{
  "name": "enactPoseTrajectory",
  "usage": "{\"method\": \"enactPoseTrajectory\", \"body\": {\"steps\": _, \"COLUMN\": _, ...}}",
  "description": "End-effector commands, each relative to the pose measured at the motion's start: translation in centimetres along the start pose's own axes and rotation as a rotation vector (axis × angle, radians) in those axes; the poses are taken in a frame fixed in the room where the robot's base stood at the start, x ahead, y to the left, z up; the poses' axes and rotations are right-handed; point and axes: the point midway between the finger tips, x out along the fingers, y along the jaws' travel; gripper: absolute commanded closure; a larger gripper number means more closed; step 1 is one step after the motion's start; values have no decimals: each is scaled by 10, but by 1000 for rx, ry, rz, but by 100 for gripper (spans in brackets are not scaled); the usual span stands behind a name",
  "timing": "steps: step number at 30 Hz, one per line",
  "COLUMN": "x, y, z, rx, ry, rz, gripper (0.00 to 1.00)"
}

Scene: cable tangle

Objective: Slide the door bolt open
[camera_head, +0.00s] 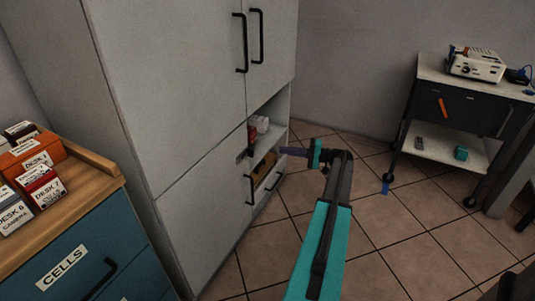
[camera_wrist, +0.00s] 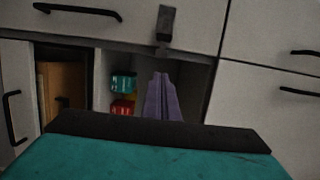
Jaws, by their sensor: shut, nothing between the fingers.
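A white cabinet (camera_head: 165,95) stands left of centre in the head view. A small dark piece, which looks like the door bolt (camera_wrist: 166,25), is on the cabinet front at the top middle of the wrist view. I cannot tell its slide position. My gripper (camera_head: 284,151) is shut and empty, its purple fingers pointing left toward the cabinet's open shelf section. In the wrist view my fingers (camera_wrist: 160,78) show below the dark piece, apart from it in the picture, in front of the open compartment.
Black handles (camera_head: 241,43) stick out from the doors. A wooden-topped teal drawer unit (camera_head: 110,187) is at left, a cart (camera_head: 425,72) at right. Tiled floor between is mostly clear.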

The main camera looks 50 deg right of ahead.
Motion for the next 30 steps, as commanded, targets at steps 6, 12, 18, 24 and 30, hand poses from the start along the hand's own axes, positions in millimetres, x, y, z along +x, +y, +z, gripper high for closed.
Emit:
{"method": "enactPoseTrajectory", "body": {"steps": 6, "x": 7, "y": 0, "z": -2, "rx": 0, "ry": 6, "rz": 0, "gripper": 100}}
{"method": "enactPoseTrajectory", "body": {"steps": 12, "x": 30, "y": 1, "z": -2, "rx": -1, "ry": 8, "rz": 0, "gripper": 100}}
{"method": "enactPoseTrajectory", "body": {"steps": 18, "x": 58, "y": 1, "z": -3, "rx": -1, "ry": 8, "rz": 0, "gripper": 100}}
{"method": "enactPoseTrajectory", "body": {"steps": 24, "x": 87, "y": 1, "z": -3, "rx": 0, "ry": 8, "rz": 0, "gripper": 100}}
{"method": "enactPoseTrajectory", "body": {"steps": 30, "x": 95, "y": 0, "z": 12, "rx": 0, "ry": 9, "rz": 0, "gripper": 100}}
